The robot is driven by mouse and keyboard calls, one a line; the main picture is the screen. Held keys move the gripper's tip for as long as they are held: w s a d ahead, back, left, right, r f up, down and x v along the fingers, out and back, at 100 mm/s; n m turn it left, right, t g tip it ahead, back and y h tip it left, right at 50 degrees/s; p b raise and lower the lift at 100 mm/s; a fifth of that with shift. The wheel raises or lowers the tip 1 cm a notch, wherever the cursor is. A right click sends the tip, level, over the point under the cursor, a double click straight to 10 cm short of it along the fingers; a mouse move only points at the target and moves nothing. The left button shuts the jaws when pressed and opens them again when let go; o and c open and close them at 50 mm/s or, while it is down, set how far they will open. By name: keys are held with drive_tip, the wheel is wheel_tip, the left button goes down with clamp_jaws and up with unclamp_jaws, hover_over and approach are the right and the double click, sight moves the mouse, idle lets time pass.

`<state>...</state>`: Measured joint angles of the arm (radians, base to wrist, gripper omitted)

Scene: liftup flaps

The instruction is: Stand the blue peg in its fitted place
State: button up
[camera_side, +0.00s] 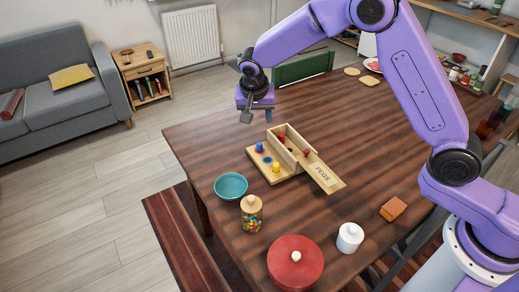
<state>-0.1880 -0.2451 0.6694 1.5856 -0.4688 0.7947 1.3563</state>
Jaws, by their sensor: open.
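A light wooden peg box (291,150) stands on the table, its flap marked PEGS (322,173) swung out to the right. Along its left side is a peg board (254,156) with a blue-purple peg (259,147), a blue-ringed spot (267,160) and a yellow peg (276,167). Red pieces (282,137) show inside the box. My gripper (257,116) is open above and behind the board, pointing down. A small blue piece (268,116) shows at its right finger; I cannot tell whether it is a peg or part of the finger.
The table left of the box is clear.

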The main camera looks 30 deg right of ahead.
drive_tip(key=w+d+f+m, duration=0.1)
drive_tip(key=w+f+m, duration=0.1)
drive_tip(key=w, duration=0.1)
hover_over(259, 144)
drive_tip(key=s+a, duration=0.1)
drive_tip(key=s, duration=0.1)
wheel_tip(259, 144, down, 11)
drive_tip(key=shift+w+f, duration=0.15)
drive_tip(key=shift+x, duration=2.65)
drive_tip(key=shift+a, duration=0.2)
clamp_jaws()
